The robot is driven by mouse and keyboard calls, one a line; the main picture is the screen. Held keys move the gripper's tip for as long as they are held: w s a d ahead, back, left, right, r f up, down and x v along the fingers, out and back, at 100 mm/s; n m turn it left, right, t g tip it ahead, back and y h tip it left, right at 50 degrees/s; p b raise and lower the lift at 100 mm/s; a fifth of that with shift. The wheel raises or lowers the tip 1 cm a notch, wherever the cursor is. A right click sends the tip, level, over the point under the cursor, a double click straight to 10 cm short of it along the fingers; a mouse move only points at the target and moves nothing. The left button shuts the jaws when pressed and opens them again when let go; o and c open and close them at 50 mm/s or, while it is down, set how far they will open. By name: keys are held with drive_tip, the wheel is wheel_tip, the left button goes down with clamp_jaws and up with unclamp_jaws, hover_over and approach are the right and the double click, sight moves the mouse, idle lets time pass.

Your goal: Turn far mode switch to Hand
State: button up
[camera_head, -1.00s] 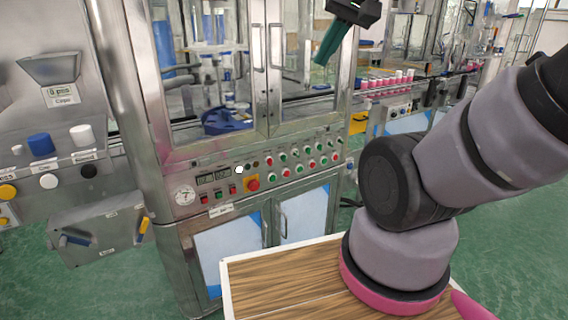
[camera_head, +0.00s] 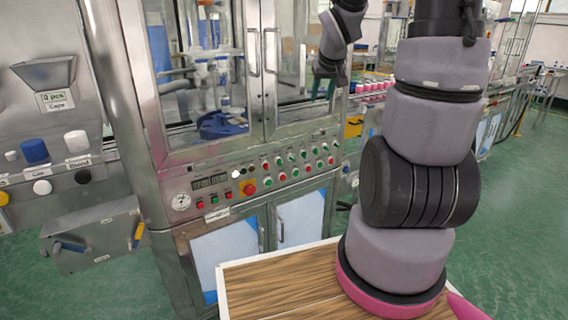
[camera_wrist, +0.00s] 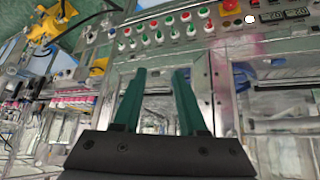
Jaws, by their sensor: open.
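My gripper (camera_wrist: 158,80) shows in the wrist view with two green fingers apart and nothing between them. The control panel (camera_head: 285,172) carries rows of red and green buttons and small dark knobs (camera_head: 250,169) near a white round spot (camera_head: 236,174). The panel also runs along the top of the wrist view (camera_wrist: 185,28), beyond the fingertips and apart from them. I cannot tell which knob is the far mode switch, nor its setting.
A red emergency stop (camera_head: 248,188) on yellow, a gauge (camera_head: 180,201) and displays (camera_head: 208,181) share the panel. Door handles (camera_head: 252,52) stick out above it. A wooden-topped table (camera_head: 270,290) stands in front. A neighbouring line holds pink items (camera_head: 372,87).

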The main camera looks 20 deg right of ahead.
drive_tip(key=w+d+f+n+y, duration=0.1)
drive_tip(key=w+f, duration=0.3)
drive_tip(key=f, duration=0.3)
drive_tip(key=w+d+f+n+y, duration=0.1)
drive_tip(key=w+d+f, duration=0.1)
drive_tip(key=w+f, duration=0.35)
drive_tip(key=m+t+y, duration=0.1)
drive_tip(key=t+y, duration=0.4)
drive_tip(key=y, duration=0.1)
approach(282, 161)
drive_tip(key=shift+t, duration=0.3)
drive_tip(key=x, duration=0.9)
drive_tip(key=shift+s+f, duration=0.1)
drive_tip(key=shift+f, duration=0.3)
clamp_jaws()
